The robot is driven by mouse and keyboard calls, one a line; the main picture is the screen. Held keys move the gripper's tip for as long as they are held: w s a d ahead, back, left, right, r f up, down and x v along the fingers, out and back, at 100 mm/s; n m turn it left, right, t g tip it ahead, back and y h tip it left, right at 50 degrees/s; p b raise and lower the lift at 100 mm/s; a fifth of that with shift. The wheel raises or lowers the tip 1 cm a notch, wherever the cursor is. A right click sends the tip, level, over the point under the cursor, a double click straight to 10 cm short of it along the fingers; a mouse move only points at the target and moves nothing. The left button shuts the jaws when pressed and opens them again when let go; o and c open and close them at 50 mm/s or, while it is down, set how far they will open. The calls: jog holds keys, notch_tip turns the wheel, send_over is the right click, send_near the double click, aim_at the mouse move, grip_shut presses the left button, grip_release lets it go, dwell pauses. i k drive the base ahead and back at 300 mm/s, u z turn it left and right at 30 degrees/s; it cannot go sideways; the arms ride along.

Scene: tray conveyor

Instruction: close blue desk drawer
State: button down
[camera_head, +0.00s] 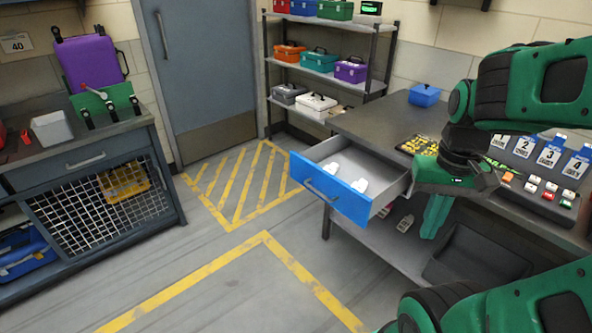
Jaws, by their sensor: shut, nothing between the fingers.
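The blue desk drawer (332,190) stands pulled out from the desk (376,122) on the right. Its blue front faces the lower left and has a bar handle. Its grey inside holds a few small white items (359,185). My green gripper (435,215) hangs with its fingers pointing down, to the right of the drawer front and near the drawer's right side. The fingers look shut with nothing between them. I cannot tell whether they touch the desk or drawer.
On the desk are a blue box (424,95), a yellow-and-black tray of parts (420,145) and numbered blue holders (549,152). A lower shelf (385,243) lies under the drawer. Open floor with yellow markings (240,195) lies left of the drawer. A workbench (85,165) stands far left.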

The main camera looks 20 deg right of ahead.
aim_at(387, 179)
jog(key=i, duration=0.95)
